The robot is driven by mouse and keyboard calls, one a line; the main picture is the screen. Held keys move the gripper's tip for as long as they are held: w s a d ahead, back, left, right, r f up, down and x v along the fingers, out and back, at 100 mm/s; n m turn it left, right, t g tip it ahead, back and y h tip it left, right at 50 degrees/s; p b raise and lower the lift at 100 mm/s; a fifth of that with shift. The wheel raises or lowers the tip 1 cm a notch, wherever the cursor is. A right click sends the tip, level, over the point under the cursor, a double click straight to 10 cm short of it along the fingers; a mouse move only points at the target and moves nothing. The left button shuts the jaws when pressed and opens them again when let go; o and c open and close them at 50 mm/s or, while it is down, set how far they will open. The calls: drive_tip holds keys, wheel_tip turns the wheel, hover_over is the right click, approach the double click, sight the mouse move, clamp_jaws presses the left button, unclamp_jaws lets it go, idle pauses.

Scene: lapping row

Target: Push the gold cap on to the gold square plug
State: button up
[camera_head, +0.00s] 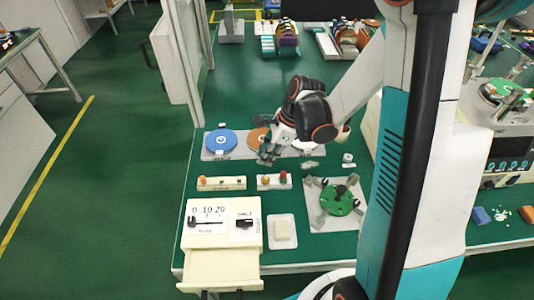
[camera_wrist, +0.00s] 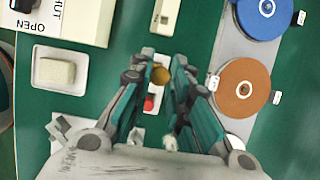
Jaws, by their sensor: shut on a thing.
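My gripper (camera_wrist: 158,75) points down over the green bench. Its teal-padded fingers are closed about a small gold piece, which looks like the gold cap (camera_wrist: 161,77). In the head view my gripper (camera_head: 265,160) is just behind a short pale rack (camera_head: 274,186), and the held piece cannot be made out. That rack carries an orange-gold piece at its left and a red piece (camera_head: 283,176); the red one also shows between my fingers in the wrist view (camera_wrist: 149,103). A longer pale rack (camera_head: 228,183) has an orange-gold piece (camera_head: 202,179) at its left end. I cannot tell which is the square plug.
A blue disc (camera_head: 221,141) and an orange disc (camera_head: 257,138) lie behind the racks. A cream control box (camera_head: 205,235), a white tray with a pale block (camera_head: 283,230) and a green round fixture (camera_head: 337,200) stand in front. Bare green bench lies between.

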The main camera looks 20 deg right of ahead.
drive_tip(key=shift+f, duration=0.1)
drive_tip(key=b, duration=0.5)
hover_over(267, 178)
drive_tip(key=shift+f, duration=2.8)
drive_tip(key=shift+f+b, duration=1.25)
drive_tip(key=shift+b, duration=0.25)
drive_tip(key=o, duration=0.8)
drive_tip(key=v, duration=1.2)
drive_tip(key=shift+r, duration=0.1)
